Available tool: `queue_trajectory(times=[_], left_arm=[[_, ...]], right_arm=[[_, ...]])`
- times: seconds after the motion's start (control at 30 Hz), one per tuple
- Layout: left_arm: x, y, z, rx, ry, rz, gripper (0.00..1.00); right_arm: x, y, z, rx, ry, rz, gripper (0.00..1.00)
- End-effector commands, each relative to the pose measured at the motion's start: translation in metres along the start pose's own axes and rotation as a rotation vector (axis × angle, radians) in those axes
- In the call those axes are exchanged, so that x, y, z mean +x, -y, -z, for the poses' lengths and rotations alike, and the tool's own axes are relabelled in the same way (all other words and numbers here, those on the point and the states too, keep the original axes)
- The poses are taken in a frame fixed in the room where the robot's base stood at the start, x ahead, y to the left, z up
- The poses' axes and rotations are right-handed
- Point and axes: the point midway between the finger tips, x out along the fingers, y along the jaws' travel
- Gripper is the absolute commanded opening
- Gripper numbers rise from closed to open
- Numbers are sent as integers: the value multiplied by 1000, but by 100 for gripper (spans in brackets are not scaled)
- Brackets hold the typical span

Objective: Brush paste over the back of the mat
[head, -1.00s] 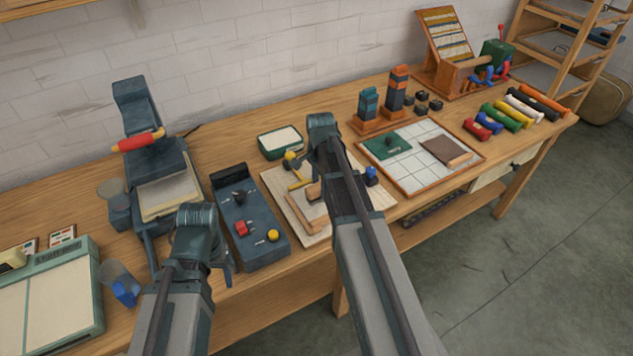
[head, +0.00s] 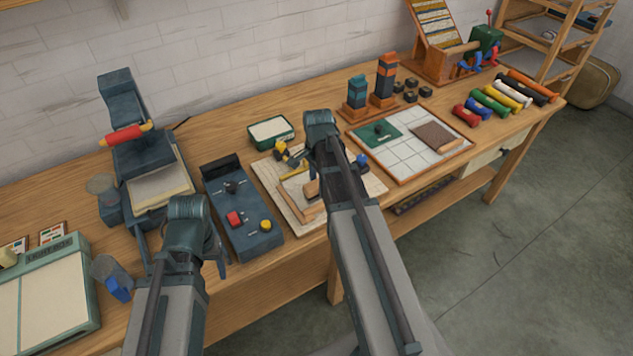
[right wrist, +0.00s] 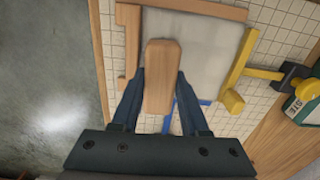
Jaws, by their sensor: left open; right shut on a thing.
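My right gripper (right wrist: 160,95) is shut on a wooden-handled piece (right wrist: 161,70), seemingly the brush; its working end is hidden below. It is over a pale grey sheet (right wrist: 208,48), likely the mat's back, on a gridded board (right wrist: 285,25). A wooden corner fence (right wrist: 130,45) and a yellow clamp (right wrist: 240,75) lie at the sheet's edges. In the head view the wooden handle (head: 311,188) shows beside my right arm, which hides most of that gripper. My left gripper (head: 220,258) is open, mostly hidden by its arm, left of the dark control box (head: 243,235).
A green tray with pale contents (head: 271,131) stands behind the board. A press (head: 145,160) and a light box (head: 45,290) are at the left. A framed grid board (head: 405,160) and coloured rolls (head: 490,102) lie to the right. The front table edge is close.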

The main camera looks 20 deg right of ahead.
Motion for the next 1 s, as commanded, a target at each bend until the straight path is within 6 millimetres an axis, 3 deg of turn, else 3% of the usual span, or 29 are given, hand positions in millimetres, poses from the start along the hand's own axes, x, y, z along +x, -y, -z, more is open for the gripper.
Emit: queue_trajectory(times=[0.17, 0.7, 1.0], left_arm=[[-6, 1, 0, 0, 0, 0, 66], [-58, 6, -3, 0, 0, 0, 66], [-59, 6, -4, 0, 0, 0, 66]], right_arm=[[-6, -3, 0, 0, 0, -6, 0], [-58, -1, 0, 0, 0, -2, 0], [-60, -1, 0, 0, 0, -2, 0]])
